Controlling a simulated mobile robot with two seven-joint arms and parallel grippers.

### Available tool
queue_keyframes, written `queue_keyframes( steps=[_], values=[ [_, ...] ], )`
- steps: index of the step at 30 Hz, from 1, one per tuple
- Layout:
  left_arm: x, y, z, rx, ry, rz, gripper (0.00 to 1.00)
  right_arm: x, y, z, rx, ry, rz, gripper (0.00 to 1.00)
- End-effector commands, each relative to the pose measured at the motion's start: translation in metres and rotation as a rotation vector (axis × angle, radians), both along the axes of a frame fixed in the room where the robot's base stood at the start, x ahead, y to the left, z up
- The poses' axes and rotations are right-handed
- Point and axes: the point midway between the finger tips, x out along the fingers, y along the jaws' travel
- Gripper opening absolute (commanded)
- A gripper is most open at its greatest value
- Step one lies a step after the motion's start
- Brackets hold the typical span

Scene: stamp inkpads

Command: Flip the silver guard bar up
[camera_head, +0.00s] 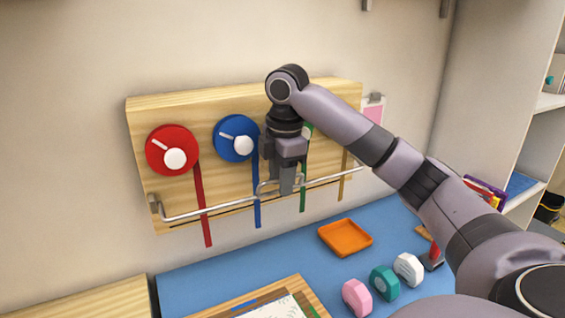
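The silver guard bar (215,209) runs across the lower front of a wooden wall board (160,105), low in front of the hanging colored straps. A small raised loop (262,187) is at its middle. My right gripper (286,186) points down at this loop, with its fingertips overlapping the bar in the picture. I cannot tell whether the fingers are closed on it. The gripper and wrist hide part of the bar and board. My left gripper is out of view.
A red dial (158,141) and a blue dial (228,128) are on the board; a green one (307,131) is mostly hidden. Below, a blue mat (210,285) holds an orange tray (345,236) and pink (356,297), teal (384,282) and white (408,267) blocks. Shelves stand right.

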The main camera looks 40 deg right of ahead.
Motion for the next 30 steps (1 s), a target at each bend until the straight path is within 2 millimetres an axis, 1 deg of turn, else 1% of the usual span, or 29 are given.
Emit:
queue_keyframes(
  steps=[1,6,12,19,30],
  values=[
    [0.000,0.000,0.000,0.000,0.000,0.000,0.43,0.000,0.000,0.007,-0.002,-0.004,0.000,0.36],
    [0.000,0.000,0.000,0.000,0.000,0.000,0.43,-0.003,0.000,0.024,0.000,-0.002,-0.001,0.36],
    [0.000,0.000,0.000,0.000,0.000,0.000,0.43,-0.005,0.001,0.039,0.000,0.001,0.001,0.36],
    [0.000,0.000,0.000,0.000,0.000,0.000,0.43,-0.006,0.002,0.046,0.000,0.004,0.001,0.36],
    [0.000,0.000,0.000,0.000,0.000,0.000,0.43,-0.006,0.002,0.047,0.000,0.004,0.001,0.36]
  ],
)
